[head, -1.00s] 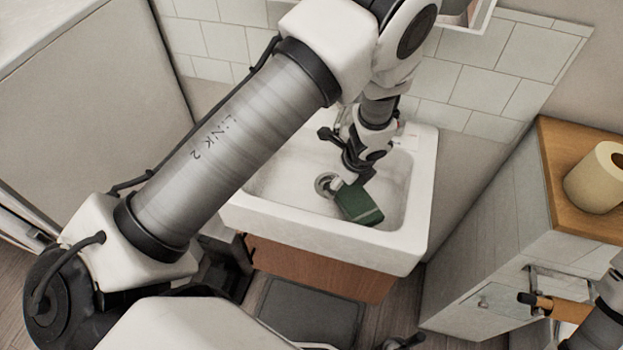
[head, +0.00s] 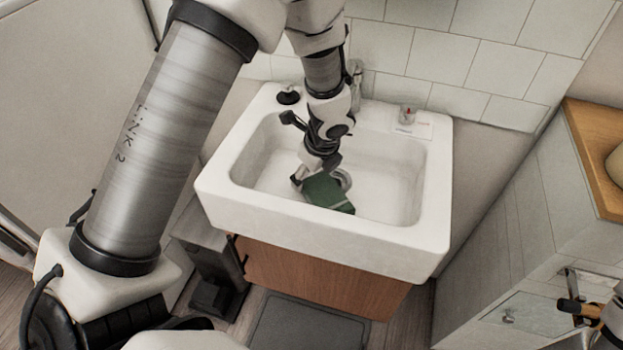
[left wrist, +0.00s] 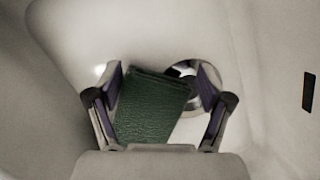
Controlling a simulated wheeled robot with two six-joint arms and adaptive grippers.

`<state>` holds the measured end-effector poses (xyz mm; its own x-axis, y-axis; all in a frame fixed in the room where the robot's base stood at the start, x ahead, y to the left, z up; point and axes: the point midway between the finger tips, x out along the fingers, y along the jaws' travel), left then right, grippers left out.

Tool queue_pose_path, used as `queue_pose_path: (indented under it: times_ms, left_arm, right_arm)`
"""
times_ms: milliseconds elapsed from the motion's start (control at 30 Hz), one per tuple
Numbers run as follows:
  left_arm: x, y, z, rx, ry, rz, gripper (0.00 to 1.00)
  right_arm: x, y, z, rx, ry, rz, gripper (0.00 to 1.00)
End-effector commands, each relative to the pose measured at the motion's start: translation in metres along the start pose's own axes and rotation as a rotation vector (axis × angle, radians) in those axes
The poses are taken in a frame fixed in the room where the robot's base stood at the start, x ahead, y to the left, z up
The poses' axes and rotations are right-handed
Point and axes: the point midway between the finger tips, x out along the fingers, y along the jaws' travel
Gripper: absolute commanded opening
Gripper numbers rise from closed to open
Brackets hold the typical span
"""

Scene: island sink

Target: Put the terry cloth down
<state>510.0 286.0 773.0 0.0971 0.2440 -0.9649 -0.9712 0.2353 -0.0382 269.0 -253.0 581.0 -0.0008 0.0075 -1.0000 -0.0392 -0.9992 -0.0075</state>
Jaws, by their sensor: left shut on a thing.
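The terry cloth is a dark green folded block (head: 328,192) low inside the white sink basin, just in front and to the left of the drain. It also shows in the left wrist view (left wrist: 150,108), tilted between the fingers. My left gripper (head: 312,178) reaches down into the basin and is shut on the cloth; its fingers (left wrist: 160,100) stand on both sides of it. I cannot tell whether the cloth touches the basin floor. Part of my right arm (head: 606,325) shows at the lower right edge; its gripper's state is unclear.
The white sink (head: 425,235) has raised walls around the cloth. The metal drain (head: 343,179) is partly hidden by it. A faucet (head: 355,80) and a small red-topped item (head: 407,114) are at the back rim. A wooden-topped cabinet (head: 590,140) stands right. The basin's right side is free.

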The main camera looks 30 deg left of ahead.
Motion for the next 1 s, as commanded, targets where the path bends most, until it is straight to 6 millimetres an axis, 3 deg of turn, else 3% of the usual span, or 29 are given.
queue_pose_path:
  times_ms: [200, 233, 300, 667, 1000]
  left_arm:
    - [0.003, 0.0, -0.001, 0.0, 0.0, 0.001, 0.13]
    - [0.003, 0.0, -0.001, 0.0, 0.0, 0.001, 0.83]
    - [0.002, 0.0, -0.001, 0.0, 0.0, 0.001, 1.0]
    - [-0.002, 0.0, 0.0, -0.001, 0.0, 0.0, 1.0]
    - [-0.065, -0.001, 0.002, 0.0, -0.002, -0.001, 1.0]
  right_arm:
    - [0.001, 0.0, 0.0, 0.0, 0.0, 0.0, 0.0]
    - [0.001, 0.0, 0.0, 0.0, 0.0, 0.0, 0.0]
    - [0.0, 0.0, 0.0, 0.0, 0.0, 0.0, 0.0]
    - [-0.003, 0.0, 0.0, 0.0, 0.0, 0.0, 0.0]
    - [-0.034, 0.0, 0.0, 0.0, 0.0, 0.0, 0.0]
